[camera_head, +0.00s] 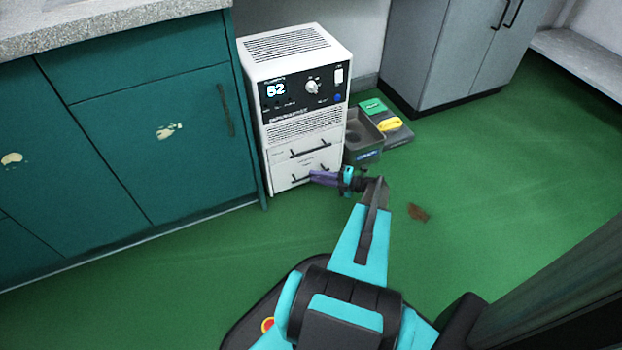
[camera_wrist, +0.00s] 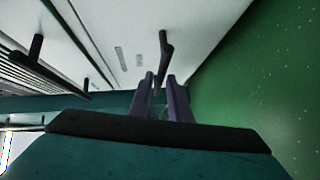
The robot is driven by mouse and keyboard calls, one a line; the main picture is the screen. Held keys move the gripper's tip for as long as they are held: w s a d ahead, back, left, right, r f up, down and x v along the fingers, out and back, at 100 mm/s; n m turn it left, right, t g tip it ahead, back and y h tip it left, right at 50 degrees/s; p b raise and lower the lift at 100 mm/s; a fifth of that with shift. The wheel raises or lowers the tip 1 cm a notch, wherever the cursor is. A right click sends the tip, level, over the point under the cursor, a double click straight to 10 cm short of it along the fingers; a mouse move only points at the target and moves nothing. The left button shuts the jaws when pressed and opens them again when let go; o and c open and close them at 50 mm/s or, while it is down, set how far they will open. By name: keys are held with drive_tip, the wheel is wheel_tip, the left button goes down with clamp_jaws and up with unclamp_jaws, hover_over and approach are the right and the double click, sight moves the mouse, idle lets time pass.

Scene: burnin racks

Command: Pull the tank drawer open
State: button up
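A white dehumidifier-like cabinet (camera_head: 300,100) stands on the floor with a lit "52" display. Its lower front has two drawer fronts, each with a dark bar handle: an upper handle (camera_head: 310,149) and a lower handle (camera_head: 296,179). Labels are too small to read, so which is the tank drawer cannot be read. Both drawers look closed. My gripper (camera_head: 314,176) is at the right part of the lower handle. In the wrist view, my gripper's purple fingers (camera_wrist: 160,76) are apart, with the near end of a handle (camera_wrist: 164,50) between their tips; contact is unclear. The other handle (camera_wrist: 60,70) is at left.
Teal cabinets (camera_head: 160,140) stand close on the left. A grey bin (camera_head: 362,140) and a tray (camera_head: 398,135) with a yellow item sit right of the unit. A grey cabinet (camera_head: 430,50) is behind. A brown patch (camera_head: 418,212) marks the otherwise open green floor.

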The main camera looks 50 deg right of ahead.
drive_tip(key=shift+b+x, duration=0.35)
drive_tip(key=shift+x, duration=0.95)
clamp_jaws()
